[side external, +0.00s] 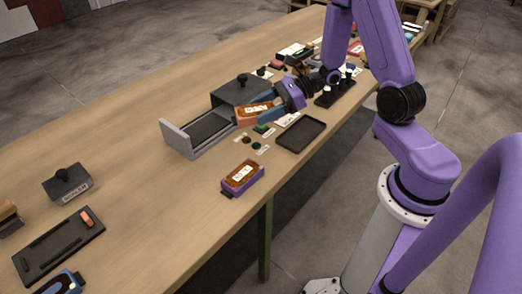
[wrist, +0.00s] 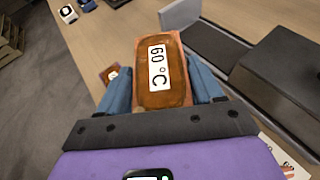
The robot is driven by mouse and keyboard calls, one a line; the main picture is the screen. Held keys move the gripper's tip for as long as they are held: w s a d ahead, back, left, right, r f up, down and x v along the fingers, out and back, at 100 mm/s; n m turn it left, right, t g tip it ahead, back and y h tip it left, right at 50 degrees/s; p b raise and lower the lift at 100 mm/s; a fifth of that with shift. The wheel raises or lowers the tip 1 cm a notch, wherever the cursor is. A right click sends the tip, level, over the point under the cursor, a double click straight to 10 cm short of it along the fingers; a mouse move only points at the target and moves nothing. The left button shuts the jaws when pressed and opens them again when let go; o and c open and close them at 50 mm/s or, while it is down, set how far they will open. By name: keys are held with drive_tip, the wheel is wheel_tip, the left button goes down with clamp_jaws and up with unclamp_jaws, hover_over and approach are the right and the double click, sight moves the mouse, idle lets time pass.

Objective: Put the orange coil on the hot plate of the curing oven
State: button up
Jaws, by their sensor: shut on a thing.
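My gripper (wrist: 165,95) is shut on the orange coil (wrist: 163,50), a brown-orange block with a white "60 °C" label, held between its blue fingers. In the side external view the coil (side external: 253,112) is held in the air in front of the dark oven housing (side external: 238,90), near the open drawer. The curing oven's drawer is pulled out, with a dark plate (side external: 208,128) inside and a grey front panel (side external: 177,139). In the wrist view the drawer (wrist: 215,48) and housing (wrist: 282,65) lie to the right of the coil. The coil is apart from the plate.
A purple-sided block with a brown labelled top (side external: 242,177) lies on the table near the front edge. An empty black tray (side external: 300,134) is right of the drawer. Small discs and label cards lie between. A dark handled block (side external: 68,184) and a black tray (side external: 58,246) are at left.

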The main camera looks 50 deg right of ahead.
drive_tip(key=s+a+r+n+g+y, duration=0.1)
drive_tip(key=s+a+n+g+y, duration=0.1)
drive_tip(key=s+a+n+g, duration=0.4)
drive_tip(key=s+a+g, duration=0.1)
drive_tip(key=s+a, duration=0.1)
drive_tip(key=shift+s+r+n+g, duration=0.3)
drive_tip(key=shift+s+r+n, duration=0.05)
drive_tip(key=shift+n, duration=0.05)
hover_over(225, 161)
drive_tip(key=f, duration=0.9)
drive_tip(key=shift+s+d, duration=0.1)
drive_tip(key=shift+s, duration=0.2)
drive_tip(key=f, duration=0.2)
drive_tip(key=shift+w+f, duration=0.4)
drive_tip(key=shift+f, duration=0.4)
drive_tip(key=shift+f, duration=0.15)
